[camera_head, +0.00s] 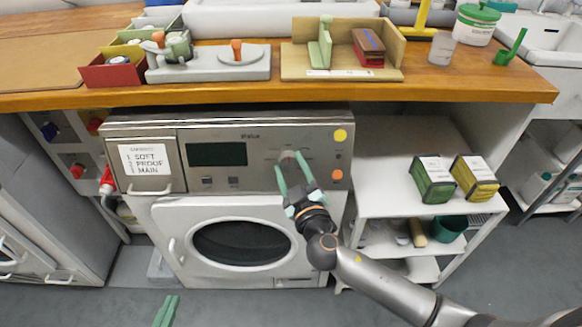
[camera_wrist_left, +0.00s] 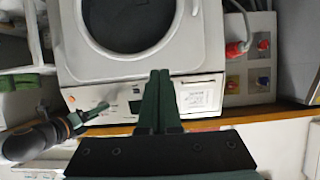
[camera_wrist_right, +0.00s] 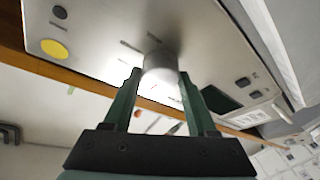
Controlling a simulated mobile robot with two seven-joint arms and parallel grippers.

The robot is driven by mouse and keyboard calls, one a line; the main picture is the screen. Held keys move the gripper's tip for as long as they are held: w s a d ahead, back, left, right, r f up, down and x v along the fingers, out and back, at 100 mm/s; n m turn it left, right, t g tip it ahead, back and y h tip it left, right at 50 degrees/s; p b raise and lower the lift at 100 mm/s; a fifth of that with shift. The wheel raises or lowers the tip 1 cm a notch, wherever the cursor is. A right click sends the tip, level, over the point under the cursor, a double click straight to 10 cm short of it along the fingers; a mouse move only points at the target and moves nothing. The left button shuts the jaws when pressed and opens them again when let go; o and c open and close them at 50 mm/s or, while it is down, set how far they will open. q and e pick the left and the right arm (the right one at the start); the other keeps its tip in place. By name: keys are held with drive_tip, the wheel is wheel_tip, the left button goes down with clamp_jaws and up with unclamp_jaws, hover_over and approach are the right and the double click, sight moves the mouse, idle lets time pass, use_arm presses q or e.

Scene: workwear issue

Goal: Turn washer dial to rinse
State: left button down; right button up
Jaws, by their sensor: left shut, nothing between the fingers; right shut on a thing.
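The washer (camera_head: 240,225) stands under the wooden counter, with a steel control panel, dark display (camera_head: 217,154) and round door (camera_head: 242,243). The washer dial (camera_wrist_right: 160,70) is a grey cylinder in the right wrist view; in the head view the fingers partly cover it (camera_head: 288,156). My right gripper (camera_head: 294,172) is shut on the dial, one finger on each side. The dial's pointer and the rinse mark are too small or hidden to read. My left gripper (camera_head: 167,310) is shut and empty, low in front of the washer; its fingers touch in the left wrist view (camera_wrist_left: 160,75).
A yellow button (camera_head: 340,135) and an orange button (camera_head: 337,174) sit right of the dial. A label card (camera_head: 145,160) is on the drawer. A white shelf (camera_head: 385,200) with boxes stands to the right. Floor in front is clear.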

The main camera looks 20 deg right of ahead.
use_arm(q)
drive_tip(key=shift+r, duration=0.1)
use_arm(e)
drive_tip(key=c, duration=0.4)
